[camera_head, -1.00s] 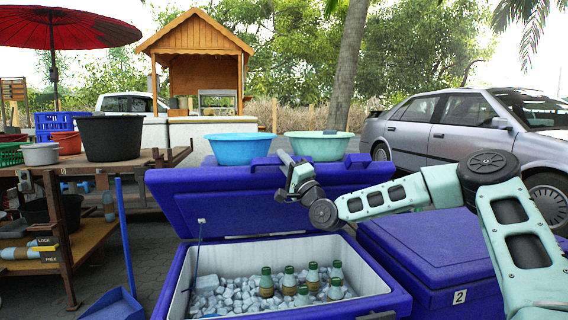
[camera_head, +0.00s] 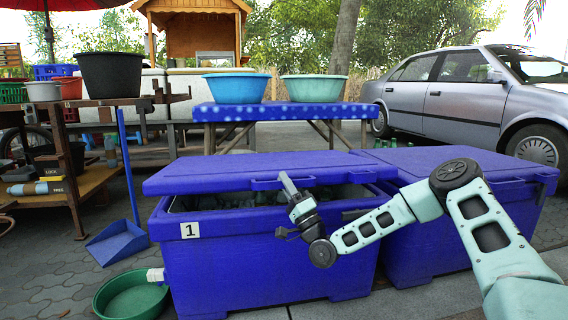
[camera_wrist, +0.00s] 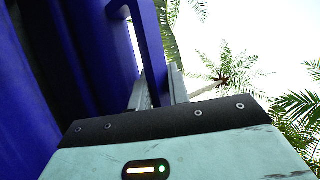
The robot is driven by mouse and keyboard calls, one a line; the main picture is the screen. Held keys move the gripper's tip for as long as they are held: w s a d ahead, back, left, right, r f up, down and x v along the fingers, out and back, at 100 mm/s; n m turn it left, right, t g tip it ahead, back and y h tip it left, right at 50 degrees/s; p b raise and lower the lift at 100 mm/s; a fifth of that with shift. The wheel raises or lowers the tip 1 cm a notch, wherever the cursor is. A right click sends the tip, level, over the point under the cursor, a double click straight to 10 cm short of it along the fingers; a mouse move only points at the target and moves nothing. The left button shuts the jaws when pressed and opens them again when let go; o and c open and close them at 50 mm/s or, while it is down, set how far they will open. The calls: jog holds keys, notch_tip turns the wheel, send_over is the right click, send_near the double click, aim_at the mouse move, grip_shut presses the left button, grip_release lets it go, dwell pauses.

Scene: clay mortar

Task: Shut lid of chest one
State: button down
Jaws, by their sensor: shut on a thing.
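Chest one (camera_head: 250,260) is a blue cooler with a white "1" label (camera_head: 190,230) on its front. Its blue lid (camera_head: 215,176) is tilted down low over the chest, with a gap at the front where pale ice and bottle shapes show dimly. My gripper (camera_head: 290,184) is at the lid's front edge, shut on the lid handle (camera_head: 265,183). In the wrist view the handle (camera_wrist: 149,40) runs between the two fingers of my gripper (camera_wrist: 160,88), with the lid's blue surface at left.
A second blue chest (camera_head: 440,165) stands close at right, lid down. Behind are a blue-covered table (camera_head: 290,112) with two basins and a parked car (camera_head: 460,95). A green basin (camera_head: 132,298) and blue dustpan (camera_head: 117,243) lie left of chest one.

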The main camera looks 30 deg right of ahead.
notch_tip(320, 180, down, 8)
jog(key=s+b, duration=0.1)
jog(key=b, duration=0.1)
jog(key=shift+a, duration=0.2)
jog(key=c, duration=1.3)
grip_release()
jog(key=shift+f, duration=0.1)
jog(key=shift+c, duration=0.2)
jog(key=shift+r, duration=0.2)
jog(key=p+v, duration=0.6)
jog(key=v, duration=1.2)
jog(key=shift+w, duration=0.15)
